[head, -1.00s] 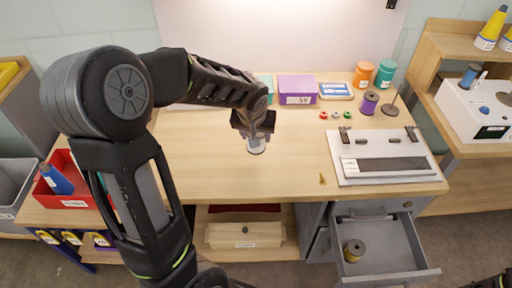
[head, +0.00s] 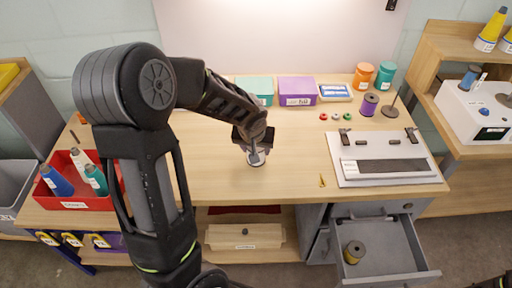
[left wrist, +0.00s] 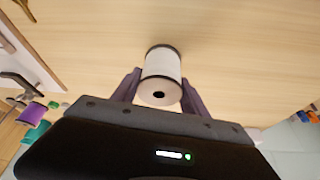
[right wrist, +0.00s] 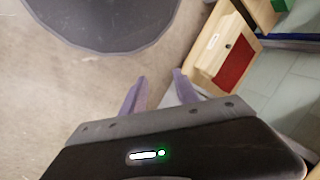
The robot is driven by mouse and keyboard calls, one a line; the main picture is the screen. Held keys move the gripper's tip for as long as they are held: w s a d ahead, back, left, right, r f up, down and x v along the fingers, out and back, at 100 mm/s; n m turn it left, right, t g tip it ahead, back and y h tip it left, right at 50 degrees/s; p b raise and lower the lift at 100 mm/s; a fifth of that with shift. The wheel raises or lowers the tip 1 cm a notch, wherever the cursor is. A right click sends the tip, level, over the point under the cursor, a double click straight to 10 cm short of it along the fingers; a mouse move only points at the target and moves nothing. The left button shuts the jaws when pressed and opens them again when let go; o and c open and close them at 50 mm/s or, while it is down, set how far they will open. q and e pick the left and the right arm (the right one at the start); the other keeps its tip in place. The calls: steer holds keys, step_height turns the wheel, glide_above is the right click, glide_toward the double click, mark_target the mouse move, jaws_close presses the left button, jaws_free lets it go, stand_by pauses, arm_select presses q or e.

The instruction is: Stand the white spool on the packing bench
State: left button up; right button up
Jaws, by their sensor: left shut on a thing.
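The white spool (head: 256,160) is at the middle of the wooden packing bench (head: 225,180), under my left gripper (head: 256,148). In the left wrist view the white spool (left wrist: 161,66) has dark rims and a dark hole in its end. The fingers of my left gripper (left wrist: 160,92) are shut on its two sides. It looks upright and at or very close to the bench top; I cannot tell whether it touches. My right gripper (right wrist: 155,88) is empty with its fingers apart, away from the bench over the floor.
A grey board (head: 385,165) lies to the right, with a yellow piece (head: 322,181) beside it. Purple (head: 296,90) and teal (head: 262,88) boxes stand behind. A red bin (head: 75,203) with cones is at left. A drawer (head: 385,252) stands open. Bench around the spool is clear.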

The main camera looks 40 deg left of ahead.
arm_select(q)
steer(key=shift+f+b, duration=0.25)
steer(key=shift+b, duration=0.05)
steer(key=o, duration=1.4)
steer(key=shift+r, duration=0.1)
steer(key=shift+r+p, duration=0.3)
steer(key=shift+p, duration=0.05)
steer(key=v, duration=1.1)
steer(key=shift+r, duration=0.35)
steer(key=shift+s, duration=0.1)
